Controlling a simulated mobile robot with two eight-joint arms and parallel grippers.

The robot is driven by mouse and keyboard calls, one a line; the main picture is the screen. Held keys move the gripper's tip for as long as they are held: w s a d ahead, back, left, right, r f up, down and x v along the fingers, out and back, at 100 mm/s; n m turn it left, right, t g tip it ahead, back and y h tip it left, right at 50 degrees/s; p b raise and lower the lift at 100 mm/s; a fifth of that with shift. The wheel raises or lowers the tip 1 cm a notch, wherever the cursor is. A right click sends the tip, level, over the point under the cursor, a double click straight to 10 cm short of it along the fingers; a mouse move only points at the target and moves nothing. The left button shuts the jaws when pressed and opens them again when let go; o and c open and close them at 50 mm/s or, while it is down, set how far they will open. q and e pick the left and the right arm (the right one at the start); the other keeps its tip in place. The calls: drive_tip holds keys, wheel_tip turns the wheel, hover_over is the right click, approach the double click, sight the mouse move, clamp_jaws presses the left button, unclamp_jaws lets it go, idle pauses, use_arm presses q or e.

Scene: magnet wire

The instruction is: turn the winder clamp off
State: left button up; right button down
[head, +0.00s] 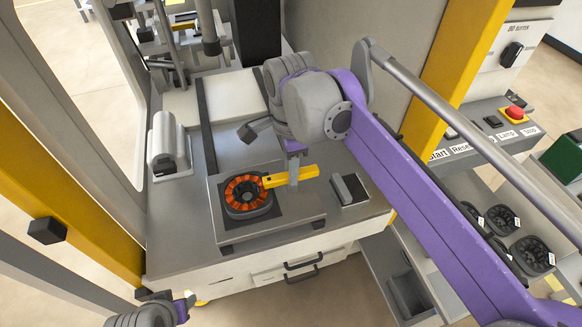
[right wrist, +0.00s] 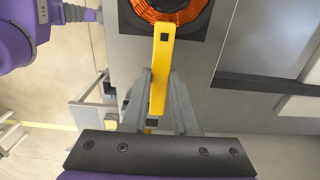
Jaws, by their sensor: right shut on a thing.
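An orange-wound ring with a dark core (head: 247,194) sits on the grey winder plate (head: 285,226). A yellow bar (head: 276,180) reaches from the ring's right side to my right gripper (head: 293,176). The right gripper is shut on the yellow bar. In the right wrist view the bar (right wrist: 162,60) lies between the two fingers (right wrist: 160,92), its far end over the ring's edge (right wrist: 170,8). A dark and grey block-like part (head: 349,189), perhaps a switch, is to the right of the gripper. My left gripper (head: 187,300) is low at the left, only partly seen.
A grey rounded device (head: 167,146) stands at the bench's left. A panel with a red button (head: 515,113) and labelled buttons is at the right. Several dark ring parts (head: 531,254) lie below it. Yellow posts stand on both sides.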

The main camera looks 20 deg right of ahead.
idle(0.4)
drive_tip(key=n+p, duration=0.2)
drive_tip(key=n, duration=0.1)
drive_tip(key=shift+r, duration=0.15)
drive_tip(key=n+p, duration=0.2)
drive_tip(key=n, duration=0.3)
drive_tip(key=n+p, duration=0.1)
drive_tip(key=n, duration=0.4)
drive_tip(key=shift+p, duration=0.3)
drive_tip(key=shift+n+p, duration=0.45)
drive_tip(key=shift+n, duration=1.95)
drive_tip(key=c, duration=0.7)
unclamp_jaws()
